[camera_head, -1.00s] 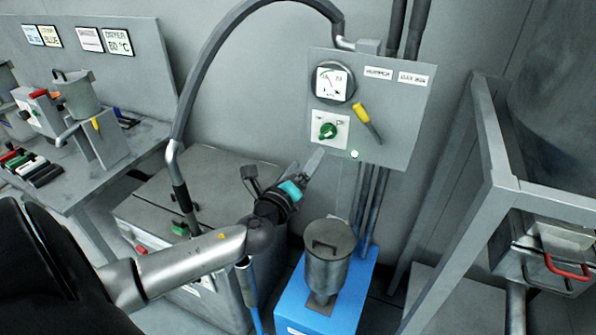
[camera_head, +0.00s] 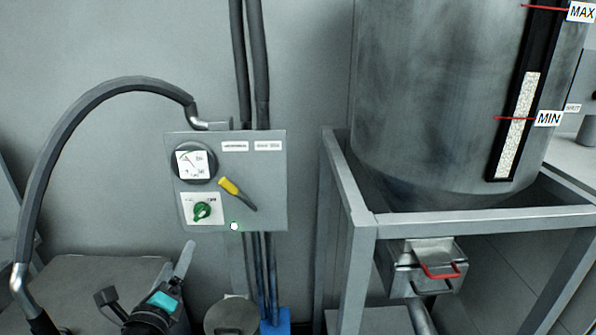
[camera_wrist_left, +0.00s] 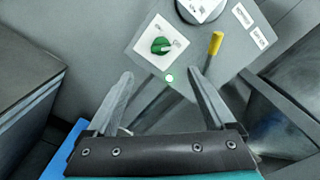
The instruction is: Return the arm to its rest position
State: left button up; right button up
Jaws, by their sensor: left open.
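My left gripper (camera_head: 187,252) is at the lower left of the head view, its finger pointing up, just below the lower left corner of the grey control panel (camera_head: 272,185). In the left wrist view the two fingers of my left gripper (camera_wrist_left: 160,80) stand apart with nothing between them. The panel's green knob (camera_wrist_left: 161,45) lies ahead of the fingertips, apart from them. Most of my left arm is out of the head view. My right gripper is in neither view.
The panel carries a gauge (camera_head: 193,163), a yellow-handled lever (camera_head: 236,192) and a small lit lamp (camera_head: 234,226). A grey hose (camera_head: 110,86) arches at left. A steel frame (camera_head: 350,215) bearing a large hopper (camera_head: 430,110) stands at right. A lidded metal can (camera_head: 232,316) stands below the panel.

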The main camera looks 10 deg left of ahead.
pick_arm(q)
jog(key=s+a+f+n+g+b, duration=0.1)
jog(key=s+f+n+g+b, duration=0.35)
jog(key=f, duration=1.35)
jog(key=s+a+f+n+g+b, duration=0.1)
jog(key=s+f+n+g, duration=0.45)
jog(key=f, duration=1.25)
jog(key=s+d+f+n+g+h+b, duration=0.1)
jog(key=s+d+f+n, duration=0.3)
jog(key=s+f, duration=0.4)
jog(key=s+d+f+n+g+h+b, duration=0.2)
jog(key=s+d+f, duration=0.5)
jog(key=s, duration=0.5)
jog(key=s+d+f+n+g+h+b, duration=0.1)
jog(key=s+d+f+n+g, duration=0.2)
jog(key=s+f, duration=0.6)
jog(key=s+d+n, duration=0.2)
jog(key=n, duration=0.1)
jog(key=shift+d+b, duration=0.25)
jog(key=shift+b, duration=0.15)
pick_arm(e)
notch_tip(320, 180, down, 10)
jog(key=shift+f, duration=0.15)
pick_arm(q)
jog(key=shift+c, duration=0.3)
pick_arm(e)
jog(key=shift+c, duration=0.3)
